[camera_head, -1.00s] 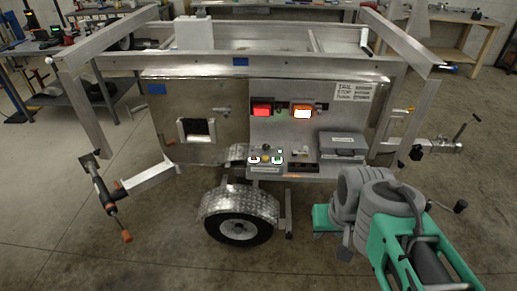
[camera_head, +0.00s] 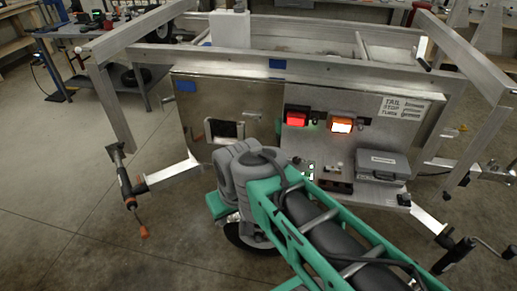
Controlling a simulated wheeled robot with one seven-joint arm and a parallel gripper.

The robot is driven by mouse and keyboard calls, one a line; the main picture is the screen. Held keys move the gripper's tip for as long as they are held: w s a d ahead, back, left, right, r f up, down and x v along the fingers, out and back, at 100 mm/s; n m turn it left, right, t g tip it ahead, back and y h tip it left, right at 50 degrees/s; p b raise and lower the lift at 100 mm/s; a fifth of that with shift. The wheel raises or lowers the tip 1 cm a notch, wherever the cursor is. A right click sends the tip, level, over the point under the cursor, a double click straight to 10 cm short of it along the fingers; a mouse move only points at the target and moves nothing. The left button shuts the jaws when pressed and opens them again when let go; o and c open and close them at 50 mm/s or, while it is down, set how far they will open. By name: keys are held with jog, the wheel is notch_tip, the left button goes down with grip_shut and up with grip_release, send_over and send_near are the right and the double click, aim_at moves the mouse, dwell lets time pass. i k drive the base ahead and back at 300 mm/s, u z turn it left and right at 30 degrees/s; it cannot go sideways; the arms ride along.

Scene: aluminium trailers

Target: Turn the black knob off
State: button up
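The trailer's front panel (camera_head: 358,140) carries a lit red lamp (camera_head: 297,118) and a lit amber lamp (camera_head: 341,125). Below the lamps is a ledge with small fittings. A small dark knob-like part (camera_head: 296,161) sits there, but it is too small to tell whether it is the black knob or how it is turned. A pale, green-edged fitting (camera_head: 311,172) is just below it. My green and grey arm crosses the lower middle and covers part of the panel's lower edge. My gripper is not in view.
A grey case (camera_head: 382,164) lies on the ledge at right. A crank handle (camera_head: 495,248) and a jack with an orange tip (camera_head: 132,200) stick out at the sides. The wheel (camera_head: 245,238) is mostly behind my arm. Clear floor (camera_head: 60,210) lies at left.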

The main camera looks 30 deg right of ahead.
aim_at(296, 160)
jog(key=u, duration=0.25)
jog(key=i, duration=1.1)
jog(key=z, duration=0.1)
